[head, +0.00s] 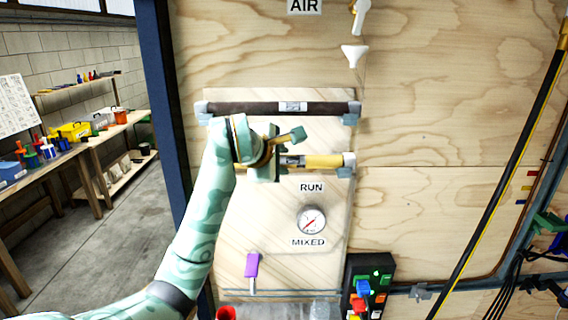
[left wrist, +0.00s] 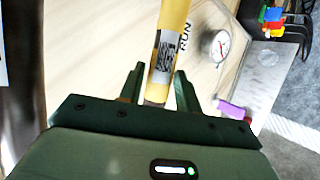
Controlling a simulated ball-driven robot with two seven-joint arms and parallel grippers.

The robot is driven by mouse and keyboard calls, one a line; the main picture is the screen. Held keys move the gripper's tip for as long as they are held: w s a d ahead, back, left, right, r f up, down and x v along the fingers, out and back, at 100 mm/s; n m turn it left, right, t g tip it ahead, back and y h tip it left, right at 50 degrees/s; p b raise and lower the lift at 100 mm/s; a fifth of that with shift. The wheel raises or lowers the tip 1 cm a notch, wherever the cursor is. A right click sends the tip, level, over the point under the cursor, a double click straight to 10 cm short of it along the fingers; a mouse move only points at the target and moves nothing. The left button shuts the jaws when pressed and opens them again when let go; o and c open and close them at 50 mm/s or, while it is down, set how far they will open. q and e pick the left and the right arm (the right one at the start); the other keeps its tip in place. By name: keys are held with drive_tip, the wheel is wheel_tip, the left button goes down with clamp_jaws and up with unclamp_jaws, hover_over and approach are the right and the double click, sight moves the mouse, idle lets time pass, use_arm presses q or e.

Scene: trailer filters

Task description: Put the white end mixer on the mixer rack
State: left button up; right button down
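A yellow tube with a silver label (head: 325,161), which looks like the mixer, lies level at the panel. Its right end is white and sits at a grey-blue bracket (head: 345,173); its left end is hidden behind my gripper. A dark tube with white ends (head: 255,108) lies in brackets just above. My left gripper (head: 281,157) is at the left part of the yellow tube. In the left wrist view, the yellow tube (left wrist: 170,35) runs between the two spread fingers (left wrist: 160,88), with slight gaps seeming to show beside it. My right gripper is not seen.
Below are a RUN label, a pressure gauge (head: 311,220), a purple-handled valve (head: 252,266) and a button box (head: 368,287). A white funnel-shaped fitting (head: 354,54) hangs above. A dark blue post (head: 163,110) stands left; bare plywood (head: 440,120) is to the right.

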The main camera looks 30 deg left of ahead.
use_arm(q)
drive_tip(key=shift+o, duration=0.9)
drive_tip(key=shift+s+a, duration=0.15)
drive_tip(key=shift+a, duration=0.05)
drive_tip(key=shift+d, duration=0.25)
drive_tip(key=shift+w+d, duration=0.15)
drive_tip(key=shift+w, duration=0.05)
drive_tip(key=shift+s+r, duration=0.25)
drive_tip(key=p+v, duration=0.1)
drive_tip(key=v, duration=1)
drive_tip(key=shift+s, duration=0.25)
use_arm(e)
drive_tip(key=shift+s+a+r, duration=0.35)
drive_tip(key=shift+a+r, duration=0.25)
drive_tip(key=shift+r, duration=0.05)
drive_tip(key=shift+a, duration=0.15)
